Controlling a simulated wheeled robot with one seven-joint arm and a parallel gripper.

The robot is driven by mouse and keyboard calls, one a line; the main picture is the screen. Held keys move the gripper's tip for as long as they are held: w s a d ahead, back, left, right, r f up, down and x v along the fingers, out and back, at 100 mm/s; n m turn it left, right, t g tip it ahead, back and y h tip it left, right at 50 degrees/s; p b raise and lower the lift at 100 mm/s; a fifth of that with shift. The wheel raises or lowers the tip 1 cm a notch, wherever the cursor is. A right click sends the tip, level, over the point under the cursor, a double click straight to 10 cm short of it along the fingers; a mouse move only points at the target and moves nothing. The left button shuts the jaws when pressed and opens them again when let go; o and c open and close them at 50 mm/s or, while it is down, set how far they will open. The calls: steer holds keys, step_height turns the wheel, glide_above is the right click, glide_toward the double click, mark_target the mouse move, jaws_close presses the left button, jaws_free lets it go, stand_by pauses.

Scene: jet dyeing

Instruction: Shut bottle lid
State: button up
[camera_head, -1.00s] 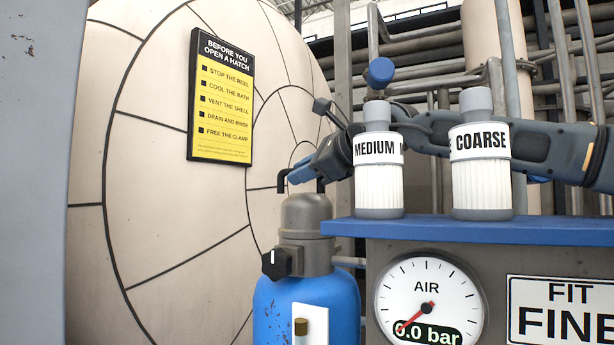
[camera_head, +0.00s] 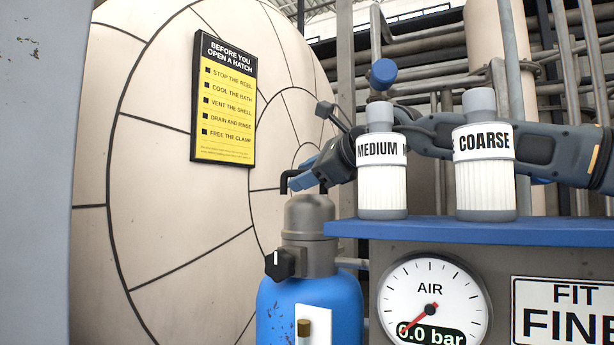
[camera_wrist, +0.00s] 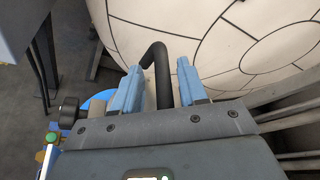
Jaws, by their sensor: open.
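A blue bottle (camera_head: 278,312) stands at lower centre in the head view, with a grey domed lid (camera_head: 308,212) seated upright on its top. A black bent handle (camera_head: 286,180) rises from the lid. My gripper (camera_head: 304,177) is at the handle, just above the lid. In the wrist view my gripper (camera_wrist: 160,67) is open, with its two blue fingers on either side of the black handle (camera_wrist: 162,78). Gaps show between the handle and both fingers. The lid's seam is hard to make out.
A blue shelf (camera_head: 450,230) right of the lid carries the MEDIUM canister (camera_head: 382,185) and COARSE canister (camera_head: 484,180), close in front of my arm. An air gauge (camera_head: 434,300) reads 0.0 bar. A large pale vessel (camera_head: 150,240) with a yellow sign (camera_head: 226,115) stands behind.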

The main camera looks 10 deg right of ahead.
steer(key=v, duration=0.7)
steer(key=shift+s+d, duration=0.25)
steer(key=shift+s, duration=0.05)
steer(key=shift+r, duration=0.15)
